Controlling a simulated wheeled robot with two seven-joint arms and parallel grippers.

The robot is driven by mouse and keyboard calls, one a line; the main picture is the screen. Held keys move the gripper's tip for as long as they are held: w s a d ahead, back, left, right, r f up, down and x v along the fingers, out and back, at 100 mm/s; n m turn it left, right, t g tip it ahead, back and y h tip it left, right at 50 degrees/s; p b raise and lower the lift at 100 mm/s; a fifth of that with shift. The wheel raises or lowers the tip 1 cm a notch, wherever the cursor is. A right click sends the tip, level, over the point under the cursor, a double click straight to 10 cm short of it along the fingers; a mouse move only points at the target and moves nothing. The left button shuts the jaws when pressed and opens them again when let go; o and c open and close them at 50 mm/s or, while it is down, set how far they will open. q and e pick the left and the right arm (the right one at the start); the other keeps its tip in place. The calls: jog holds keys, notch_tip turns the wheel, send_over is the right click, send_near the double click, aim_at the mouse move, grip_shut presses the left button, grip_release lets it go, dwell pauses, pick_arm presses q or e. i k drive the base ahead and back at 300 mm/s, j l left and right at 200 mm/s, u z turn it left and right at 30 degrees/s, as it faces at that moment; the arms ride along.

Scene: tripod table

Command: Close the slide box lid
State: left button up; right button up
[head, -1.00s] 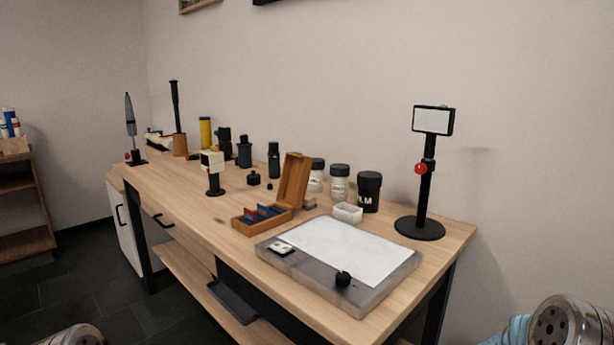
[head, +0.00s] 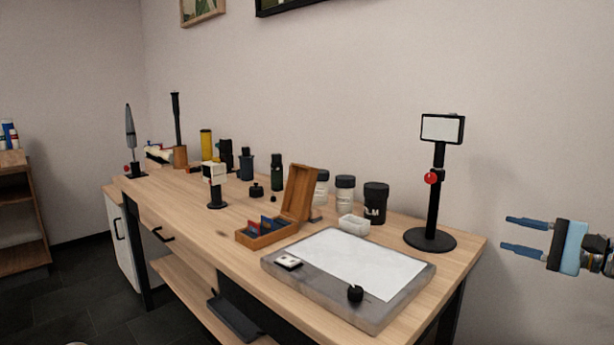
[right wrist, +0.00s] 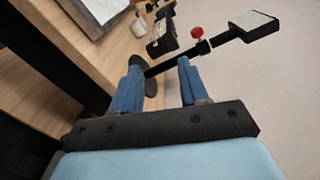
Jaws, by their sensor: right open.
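The wooden slide box (head: 264,236) stands on the table behind the left part of the light panel, with blue and red slides in its base. Its lid (head: 300,193) stands up, open, at the box's right side. My right gripper (head: 524,234) is open and empty in the air to the right of the table, well apart from the box. In the right wrist view its two blue fingers (right wrist: 158,88) are spread, with the black stand's pole showing beyond them. The box cannot be made out in that view. My left gripper is not in view.
The light panel (head: 350,268) lies at the table's front right. A black stand with a small screen (head: 441,129) rises at the right end.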

aim_at(298, 193)
jog(key=i+j, duration=0.55)
jog(key=j, duration=0.15)
jog(key=i+j, duration=0.5)
jog(key=j, duration=0.15)
